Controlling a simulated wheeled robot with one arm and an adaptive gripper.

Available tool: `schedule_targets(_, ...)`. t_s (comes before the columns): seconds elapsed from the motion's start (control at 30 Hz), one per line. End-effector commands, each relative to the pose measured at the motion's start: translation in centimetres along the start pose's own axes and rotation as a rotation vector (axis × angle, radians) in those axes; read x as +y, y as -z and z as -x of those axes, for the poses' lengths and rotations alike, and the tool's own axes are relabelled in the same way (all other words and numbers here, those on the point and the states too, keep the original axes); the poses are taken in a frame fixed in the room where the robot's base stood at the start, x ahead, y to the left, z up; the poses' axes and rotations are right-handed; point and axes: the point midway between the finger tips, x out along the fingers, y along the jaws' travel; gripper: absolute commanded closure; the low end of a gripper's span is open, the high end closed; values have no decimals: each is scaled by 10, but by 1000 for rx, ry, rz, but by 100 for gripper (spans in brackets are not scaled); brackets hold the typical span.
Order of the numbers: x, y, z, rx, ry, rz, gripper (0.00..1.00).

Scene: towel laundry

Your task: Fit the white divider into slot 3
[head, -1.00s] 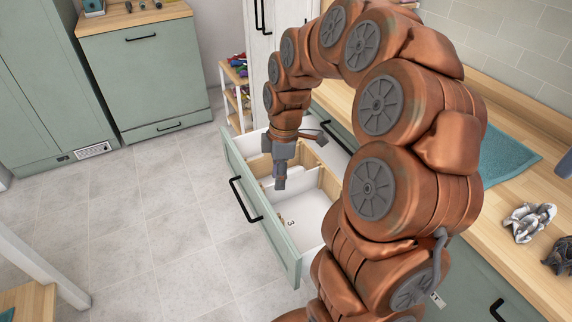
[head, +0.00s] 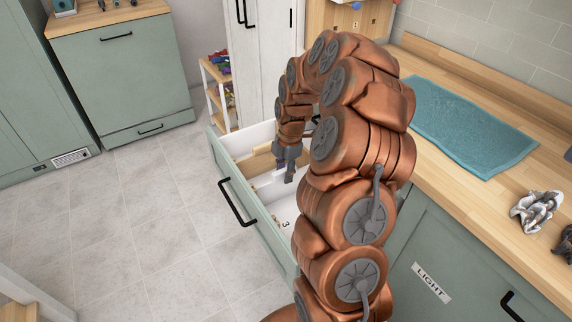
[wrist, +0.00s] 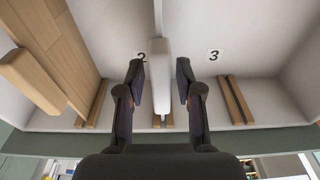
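The white divider (wrist: 160,70) stands on edge in the open drawer, at the middle pair of wooden rails (wrist: 163,120), beside the label 2 (wrist: 141,57). Label 3 (wrist: 213,55) lies to its right, next to another rail pair (wrist: 238,100) with nothing between the rails. My gripper (wrist: 159,78) is open, with one finger on each side of the divider and narrow gaps showing. In the head view my gripper (head: 288,172) reaches down into the drawer, and the label 3 (head: 286,224) shows nearer the camera.
A wooden divider (wrist: 35,80) stands on the left in the drawer. The green drawer front (head: 247,205) bounds it. The worktop holds a teal towel (head: 470,125) and crumpled cloth (head: 538,210). The drawer floor around label 3 is clear.

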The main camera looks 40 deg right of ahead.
Motion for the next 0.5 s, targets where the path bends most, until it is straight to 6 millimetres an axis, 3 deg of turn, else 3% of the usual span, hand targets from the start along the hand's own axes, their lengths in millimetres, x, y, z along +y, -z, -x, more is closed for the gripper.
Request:
schedule_targets(0.23,-3,0,-35,2,7,-2,65)
schedule_targets(0.5,-1,-1,-46,0,0,-3,65)
